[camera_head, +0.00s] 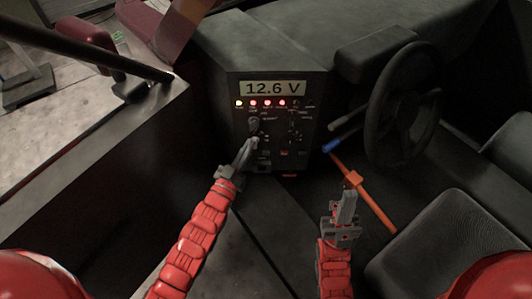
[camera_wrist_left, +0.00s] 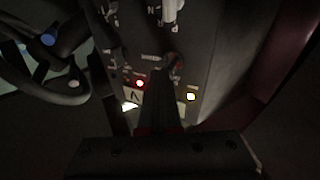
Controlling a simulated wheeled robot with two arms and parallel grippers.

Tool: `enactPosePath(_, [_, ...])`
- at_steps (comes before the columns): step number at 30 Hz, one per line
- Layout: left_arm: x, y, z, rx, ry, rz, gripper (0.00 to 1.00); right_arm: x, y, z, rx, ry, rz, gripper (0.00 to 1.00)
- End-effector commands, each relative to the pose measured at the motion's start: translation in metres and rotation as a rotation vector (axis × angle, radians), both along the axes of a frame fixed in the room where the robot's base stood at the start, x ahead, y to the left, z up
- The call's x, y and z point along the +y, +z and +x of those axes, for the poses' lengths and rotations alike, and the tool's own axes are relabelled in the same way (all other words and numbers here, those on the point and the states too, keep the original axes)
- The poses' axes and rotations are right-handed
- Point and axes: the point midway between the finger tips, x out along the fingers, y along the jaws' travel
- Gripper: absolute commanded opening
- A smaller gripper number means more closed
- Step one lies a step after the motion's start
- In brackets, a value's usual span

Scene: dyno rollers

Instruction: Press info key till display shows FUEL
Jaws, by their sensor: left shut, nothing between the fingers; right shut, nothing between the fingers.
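The display (camera_head: 272,88) at the top of the dark control panel (camera_head: 290,165) reads "12.6 V". My right gripper (camera_head: 348,194) is shut and empty, below and right of the panel.
A steering wheel (camera_head: 402,105) stands right of the panel, with a blue-tipped lever (camera_head: 330,146) beside it. An orange bar (camera_head: 372,205) runs behind my right gripper. A dark seat (camera_head: 450,240) fills the lower right. A grey ledge (camera_head: 80,170) is at left.

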Motion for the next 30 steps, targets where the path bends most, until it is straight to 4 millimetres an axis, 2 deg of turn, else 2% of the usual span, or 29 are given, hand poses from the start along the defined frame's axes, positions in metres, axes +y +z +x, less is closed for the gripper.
enactPosePath(1, [-0.012,-0.014,0.002,0.079,-0.024,0.034,0.00,0.000,0.001,0.000,0.000,0.000,0.000,0.00])
enactPosePath(6, [-0.040,-0.071,-0.007,0.356,-0.077,0.167,0.00,0.000,0.001,0.000,0.000,0.000,0.000,0.00])
enactPosePath(9, [-0.047,-0.099,-0.018,0.488,-0.091,0.246,0.00,0.000,0.002,0.000,0.000,0.000,0.000,0.00])
enactPosePath(13, [-0.050,-0.123,-0.033,0.602,-0.098,0.325,0.00,0.000,0.002,0.000,0.000,0.000,0.000,0.00])
enactPosePath(18, [-0.050,-0.136,-0.042,0.666,-0.098,0.376,0.00,0.000,0.002,0.000,0.000,0.000,0.000,0.00])
enactPosePath(30, [-0.050,-0.137,-0.041,0.672,-0.097,0.378,0.00,0.000,0.002,0.000,0.000,0.000,0.000,0.00])
